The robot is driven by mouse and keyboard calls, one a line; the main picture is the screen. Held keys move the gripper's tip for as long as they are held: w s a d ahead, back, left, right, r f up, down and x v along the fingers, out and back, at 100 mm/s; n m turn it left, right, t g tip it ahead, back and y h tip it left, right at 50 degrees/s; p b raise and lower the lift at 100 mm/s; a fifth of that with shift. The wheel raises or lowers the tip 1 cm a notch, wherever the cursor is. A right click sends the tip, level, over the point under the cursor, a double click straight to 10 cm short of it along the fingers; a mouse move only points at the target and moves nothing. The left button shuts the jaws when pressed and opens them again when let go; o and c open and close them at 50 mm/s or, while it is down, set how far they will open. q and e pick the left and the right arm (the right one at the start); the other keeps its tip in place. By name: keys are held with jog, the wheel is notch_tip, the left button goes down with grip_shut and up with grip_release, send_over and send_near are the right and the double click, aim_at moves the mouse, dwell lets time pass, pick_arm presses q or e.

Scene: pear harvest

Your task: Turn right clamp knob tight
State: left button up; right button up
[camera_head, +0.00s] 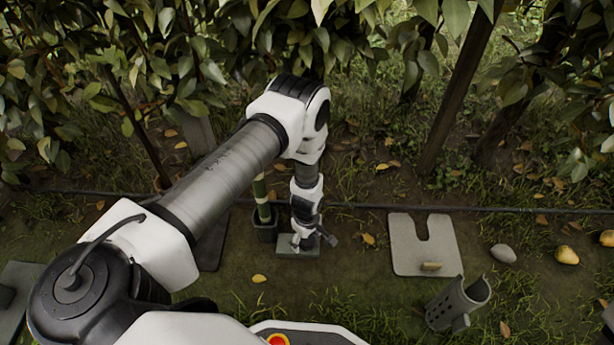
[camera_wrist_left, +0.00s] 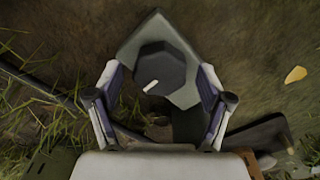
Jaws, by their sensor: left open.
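A dark, many-sided clamp knob (camera_wrist_left: 160,66) with a white mark on its top shows in the left wrist view. It sits on a grey-green plate (camera_wrist_left: 188,96). The plate also shows in the head view (camera_head: 288,250), low over the ground under my left gripper (camera_head: 311,240), which hides the knob there. My left gripper points down and is open. In the wrist view its fingers (camera_wrist_left: 159,80) stand on either side of the knob, with a gap visible on both sides. My right gripper is not in view.
A green bamboo stake (camera_head: 261,200) in a dark holder (camera_head: 266,228) stands just left of my gripper. A stone (camera_head: 503,253) and yellow pears (camera_head: 567,255) lie farther right. Leafy branches (camera_head: 200,60) hang behind.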

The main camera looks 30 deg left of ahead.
pick_arm(q)
jog(key=shift+r, duration=0.1)
jog(key=c, duration=1.2)
jog(key=shift+o, duration=0.2)
jog(key=shift+m, duration=0.4)
jog(key=m, duration=0.8)
jog(key=shift+m, duration=0.4)
jog(key=m+b, duration=0.1)
jog(key=m, duration=0.3)
jog(key=shift+m, duration=2.2)
